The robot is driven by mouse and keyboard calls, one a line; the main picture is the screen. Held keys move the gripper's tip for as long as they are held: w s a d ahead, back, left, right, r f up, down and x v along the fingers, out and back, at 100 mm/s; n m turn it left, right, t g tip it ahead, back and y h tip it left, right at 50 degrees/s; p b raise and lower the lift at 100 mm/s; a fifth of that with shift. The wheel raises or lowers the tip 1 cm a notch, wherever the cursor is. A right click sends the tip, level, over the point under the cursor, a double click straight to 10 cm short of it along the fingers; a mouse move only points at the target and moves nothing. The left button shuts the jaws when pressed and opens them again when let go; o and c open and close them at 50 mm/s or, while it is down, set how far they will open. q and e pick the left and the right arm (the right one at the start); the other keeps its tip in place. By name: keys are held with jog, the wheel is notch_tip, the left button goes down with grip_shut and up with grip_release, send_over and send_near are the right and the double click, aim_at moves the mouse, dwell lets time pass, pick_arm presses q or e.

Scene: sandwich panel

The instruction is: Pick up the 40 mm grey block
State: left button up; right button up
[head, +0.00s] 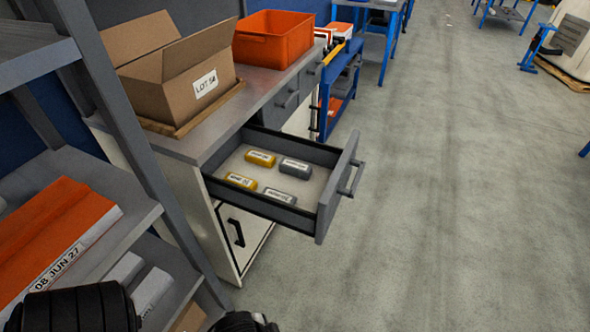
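An open drawer (325,196) juts out from the workbench cabinet. Two grey blocks lie in it: one farther back (295,169) and one nearer the front side (279,197). Two yellow blocks lie to their left, one at the back (260,158) and one nearer (241,181). Each block has a white label on top. The print is too small to read, so I cannot tell which grey block is 40 mm. The blocks lie apart on the pale drawer floor. Neither of my grippers shows; only dark parts, probably of my arms, show at the bottom edge.
An open cardboard box (160,85) and an orange bin (273,40) stand on the bench above the drawer. A grey shelf rack (130,160) with an orange-topped box (60,235) stands close on the left.

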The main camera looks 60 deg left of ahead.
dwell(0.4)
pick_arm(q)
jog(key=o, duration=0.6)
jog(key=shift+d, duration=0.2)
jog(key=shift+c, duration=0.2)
